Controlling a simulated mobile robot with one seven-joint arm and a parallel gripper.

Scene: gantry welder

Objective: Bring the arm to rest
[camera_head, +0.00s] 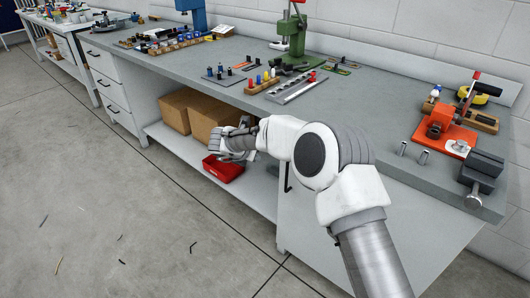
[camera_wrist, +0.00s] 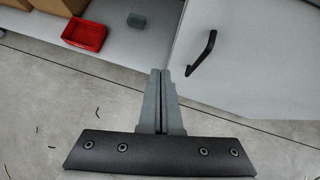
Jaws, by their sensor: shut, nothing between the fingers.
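My arm reaches from the lower right of the head view toward the front of the workbench (camera_head: 215,60). Its end is bent toward the lower shelf, and the gripper's fingers are hard to make out there. In the wrist view my gripper (camera_wrist: 163,72) points down, its two grey fingers pressed together with nothing between them. It is in front of the bench, over the floor and shelf edge. It is apart from the red bin (camera_head: 222,169), which also shows at the upper left of the wrist view (camera_wrist: 85,35).
Cardboard boxes (camera_head: 205,118) stand on the lower shelf (camera_head: 180,143). A cabinet door with a black handle (camera_wrist: 201,54) is right of my gripper. The bench top holds a green press (camera_head: 297,40), an orange tool (camera_head: 442,130) and a vise (camera_head: 482,170). The concrete floor (camera_head: 100,200) is open, with thin scraps.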

